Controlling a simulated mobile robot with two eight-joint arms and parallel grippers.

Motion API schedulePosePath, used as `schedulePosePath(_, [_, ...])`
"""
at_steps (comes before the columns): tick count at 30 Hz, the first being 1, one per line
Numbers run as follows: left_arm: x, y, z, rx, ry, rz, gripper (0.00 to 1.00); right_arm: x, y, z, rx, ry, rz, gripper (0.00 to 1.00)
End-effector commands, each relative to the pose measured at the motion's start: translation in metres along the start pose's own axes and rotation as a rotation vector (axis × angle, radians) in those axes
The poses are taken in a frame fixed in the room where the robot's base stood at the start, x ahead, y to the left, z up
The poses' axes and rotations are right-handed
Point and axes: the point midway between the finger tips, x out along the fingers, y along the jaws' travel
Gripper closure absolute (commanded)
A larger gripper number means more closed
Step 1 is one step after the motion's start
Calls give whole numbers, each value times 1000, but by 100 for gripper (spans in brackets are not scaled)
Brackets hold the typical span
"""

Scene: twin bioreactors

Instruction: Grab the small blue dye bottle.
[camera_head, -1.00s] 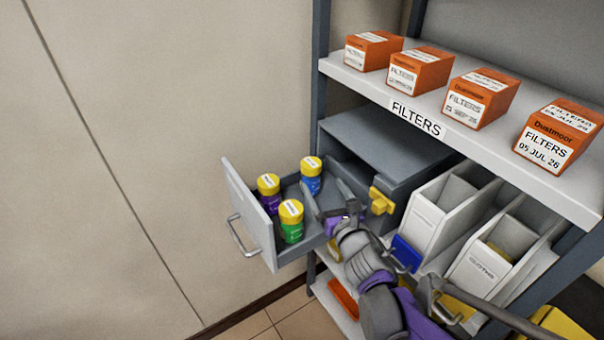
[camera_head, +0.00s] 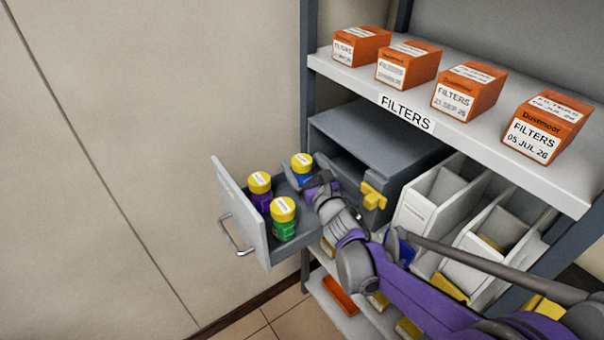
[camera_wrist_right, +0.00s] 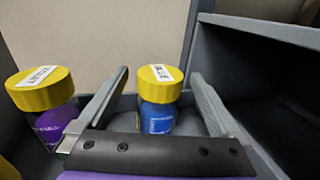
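The small blue dye bottle (camera_head: 303,169) has a yellow cap and stands upright in the open drawer, at the back beside the cabinet. In the right wrist view the blue bottle (camera_wrist_right: 158,100) stands between the two fingers of my right gripper (camera_wrist_right: 160,92), with a gap on each side. My right gripper (camera_head: 318,186) is open and reaches into the drawer from the right in the head view, partly hiding the blue bottle's lower body. My left gripper is not in view.
A purple bottle (camera_head: 260,192) and a green bottle (camera_head: 283,220) stand in the same drawer (camera_head: 232,205), close to the blue one. The grey cabinet (camera_head: 372,135) is to the right. Above is a shelf (camera_head: 345,78) with orange filter boxes (camera_head: 468,90).

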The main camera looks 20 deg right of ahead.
Motion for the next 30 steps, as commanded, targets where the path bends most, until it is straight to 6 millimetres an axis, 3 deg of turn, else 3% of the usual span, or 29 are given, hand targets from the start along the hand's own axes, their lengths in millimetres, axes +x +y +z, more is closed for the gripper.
schedulePosePath(2, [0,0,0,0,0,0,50,0,0,0,0,0,0,13])
schedulePosePath(16, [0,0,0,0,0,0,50,0,0,0,1,0,0,97])
schedulePosePath(25, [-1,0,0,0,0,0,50,0,0,3,1,0,0,100])
schedulePosePath(30, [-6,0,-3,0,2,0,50,-1,0,28,1,-1,0,100])
